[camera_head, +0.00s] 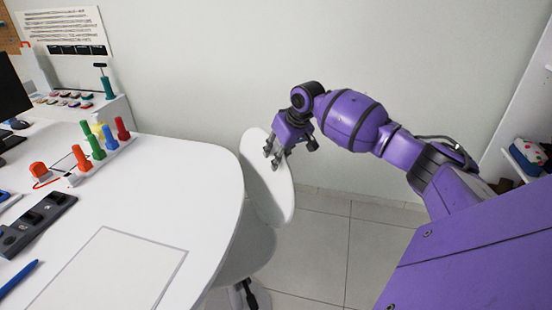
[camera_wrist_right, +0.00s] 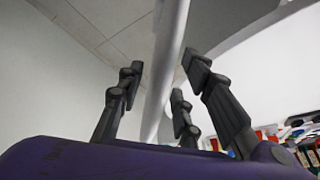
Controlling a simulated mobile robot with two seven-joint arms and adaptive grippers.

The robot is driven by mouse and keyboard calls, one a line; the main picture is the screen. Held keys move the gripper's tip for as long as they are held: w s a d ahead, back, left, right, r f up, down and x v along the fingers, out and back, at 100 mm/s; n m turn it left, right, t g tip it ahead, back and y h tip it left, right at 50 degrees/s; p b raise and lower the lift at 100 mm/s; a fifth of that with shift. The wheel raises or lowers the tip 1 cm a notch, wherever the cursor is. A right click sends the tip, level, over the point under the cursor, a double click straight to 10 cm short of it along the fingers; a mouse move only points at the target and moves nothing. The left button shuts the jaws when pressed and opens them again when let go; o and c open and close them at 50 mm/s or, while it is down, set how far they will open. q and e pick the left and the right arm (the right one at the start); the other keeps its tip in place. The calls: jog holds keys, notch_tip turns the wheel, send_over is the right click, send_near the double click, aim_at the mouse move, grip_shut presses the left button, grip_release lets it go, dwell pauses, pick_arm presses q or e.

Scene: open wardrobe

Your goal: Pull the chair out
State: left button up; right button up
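The white chair (camera_head: 265,182) stands at the rounded right end of the white desk, with its seat (camera_head: 250,250) partly hidden by the desktop. My right gripper (camera_head: 291,154) is at the upper part of the chair's backrest. In the right wrist view, the edge of the backrest (camera_wrist_right: 168,45) runs between the dark fingers of my right gripper (camera_wrist_right: 162,80), with a finger on its left and two on its right. The fingers are spread, with gaps visible between them and the edge. My left gripper is not in view.
The white desk (camera_head: 190,165) fills the left side, holding colored pegs (camera_head: 96,143), a dark control strip (camera_head: 35,222) and a blue pen (camera_head: 18,279). A wall is behind the chair. Tiled floor (camera_head: 325,245) is free to the chair's right. Shelves (camera_head: 520,165) stand at far right.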

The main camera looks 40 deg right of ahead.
jog(key=shift+w+a+f, duration=0.1)
jog(key=shift+w+f, duration=0.25)
jog(key=shift+f, duration=0.2)
jog(key=shift+w+f, duration=0.15)
jog(key=shift+f, duration=0.05)
jog(key=c, duration=0.7)
grip_shut()
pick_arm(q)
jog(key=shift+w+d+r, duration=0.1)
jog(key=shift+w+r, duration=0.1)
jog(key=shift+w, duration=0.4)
